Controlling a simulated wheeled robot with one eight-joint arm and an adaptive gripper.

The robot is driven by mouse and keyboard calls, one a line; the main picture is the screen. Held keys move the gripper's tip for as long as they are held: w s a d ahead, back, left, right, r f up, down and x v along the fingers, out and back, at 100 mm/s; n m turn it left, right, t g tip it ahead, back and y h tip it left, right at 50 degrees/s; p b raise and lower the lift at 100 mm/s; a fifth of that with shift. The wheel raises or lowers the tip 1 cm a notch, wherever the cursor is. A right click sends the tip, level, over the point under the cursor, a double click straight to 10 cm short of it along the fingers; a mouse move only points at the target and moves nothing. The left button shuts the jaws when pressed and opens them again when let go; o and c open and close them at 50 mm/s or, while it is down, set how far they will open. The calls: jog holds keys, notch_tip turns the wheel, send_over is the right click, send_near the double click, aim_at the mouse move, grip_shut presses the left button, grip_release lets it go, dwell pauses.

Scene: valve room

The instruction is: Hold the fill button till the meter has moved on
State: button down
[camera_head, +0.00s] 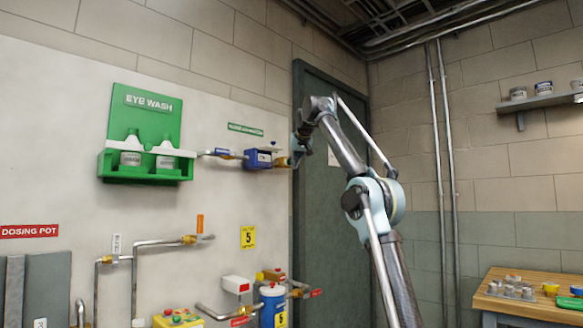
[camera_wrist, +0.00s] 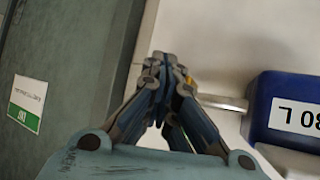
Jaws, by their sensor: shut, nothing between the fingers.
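The likely meter, a blue box (camera_head: 258,158) with a white display, sits on a pipe on the white wall panel. In the wrist view the blue box (camera_wrist: 262,108) is at the right edge, tilted, its display cut off and showing "0 L" after a digit I cannot read surely. My gripper (camera_head: 298,158) is at the right end of that pipe, beside the dark green door. In the wrist view my gripper (camera_wrist: 172,62) is shut and empty, its tips over the panel's edge region. I cannot make out the fill button; the fingers may hide it.
A green eye wash station (camera_head: 140,150) hangs left of the meter. A green door (camera_head: 335,220) stands behind my arm. Below are a blue canister (camera_head: 272,305), pipes and a yellow box (camera_head: 178,318). A wooden bench (camera_head: 530,302) is at right.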

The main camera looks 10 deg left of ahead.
jog(key=shift+s+d, duration=0.1)
dwell(0.7)
jog(key=shift+s+d, duration=0.5)
jog(key=shift+d, duration=0.15)
jog(key=s+d, duration=0.1)
jog(key=d, duration=0.1)
jog(key=s+d, duration=0.2)
dwell(0.6)
jog(key=shift+s+f, duration=0.1)
